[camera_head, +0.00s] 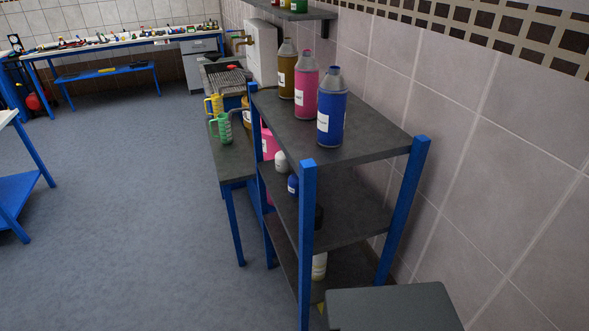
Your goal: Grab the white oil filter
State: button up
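A small white rounded canister (281,161), which looks like the white oil filter, stands on the middle shelf of a blue-framed shelf rack (365,132). It is near the rack's left side, below the top board. A small blue canister (293,184) stands close to it on the same shelf. A pale bottle-like item (319,266) is on the bottom shelf, partly hidden by the front post. My gripper is not in view.
A pink container (269,145) is behind the white canister. A side table (232,161) adjoins the rack, and a tiled wall is at right. The floor (140,220) at left is clear.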

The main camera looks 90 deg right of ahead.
aim_at(282, 167)
jog(key=z, duration=1.5)
jog(key=i, duration=1.75)
jog(key=u, duration=0.05)
